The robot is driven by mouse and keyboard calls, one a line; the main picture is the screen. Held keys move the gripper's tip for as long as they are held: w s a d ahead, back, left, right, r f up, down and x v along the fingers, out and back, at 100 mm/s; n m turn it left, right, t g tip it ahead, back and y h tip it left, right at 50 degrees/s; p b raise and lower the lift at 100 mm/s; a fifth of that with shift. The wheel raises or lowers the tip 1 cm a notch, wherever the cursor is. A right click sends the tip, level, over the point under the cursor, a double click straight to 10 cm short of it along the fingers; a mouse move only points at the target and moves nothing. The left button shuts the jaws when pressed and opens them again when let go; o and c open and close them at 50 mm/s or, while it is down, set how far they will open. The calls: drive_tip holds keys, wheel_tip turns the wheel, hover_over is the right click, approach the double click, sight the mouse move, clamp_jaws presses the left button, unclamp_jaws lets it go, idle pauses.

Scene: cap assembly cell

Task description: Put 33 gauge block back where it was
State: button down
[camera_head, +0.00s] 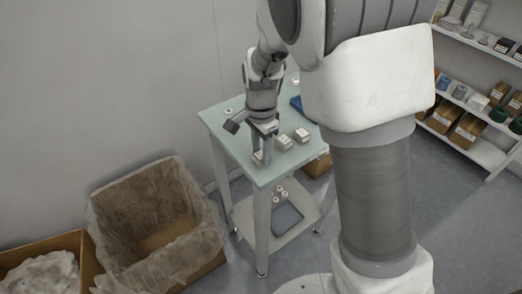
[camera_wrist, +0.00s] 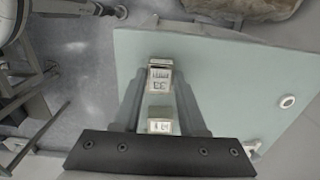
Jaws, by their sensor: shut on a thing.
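The 33 gauge block (camera_wrist: 160,76), a small pale block with dark "33" marking, sits between the fingertips of my gripper (camera_wrist: 160,84) in the wrist view. My gripper is shut on it. In the head view my gripper (camera_head: 264,155) points down over the near left part of the teal table (camera_head: 241,139), and a pale block shows at its fingertips. I cannot tell whether the block touches the table. A second pale block (camera_wrist: 160,123) shows between the fingers, lower in the wrist view; its marking is too small to read.
Two pale blocks (camera_head: 284,142) (camera_head: 302,135) stand right of my gripper. A white ring (camera_head: 228,111) lies at the table's back left, and a blue tray (camera_head: 296,103) at the back right. A plastic-lined carton (camera_head: 160,225) stands left of the table. Stocked shelves (camera_head: 470,145) are far right.

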sight(261, 154)
drive_tip(key=shift+f, duration=0.15)
drive_tip(key=shift+c, duration=2.3)
unclamp_jaws()
wheel_tip(261, 154, up, 13)
drive_tip(key=p, duration=0.2)
drive_tip(key=shift+f, duration=0.2)
drive_tip(key=s+d+r+n+t, duration=0.2)
drive_tip(key=s+d+r+n, duration=0.2)
drive_tip(key=s, duration=0.5)
drive_tip(key=s+d+r+n+t, duration=0.3)
drive_tip(key=s+d+r+n, duration=0.2)
drive_tip(key=s+d+n, duration=0.2)
drive_tip(key=s+d, duration=0.1)
drive_tip(key=s, duration=0.1)
drive_tip(key=shift+s+d+t, duration=0.25)
drive_tip(key=shift+s+t, duration=0.05)
drive_tip(key=shift+s, duration=0.05)
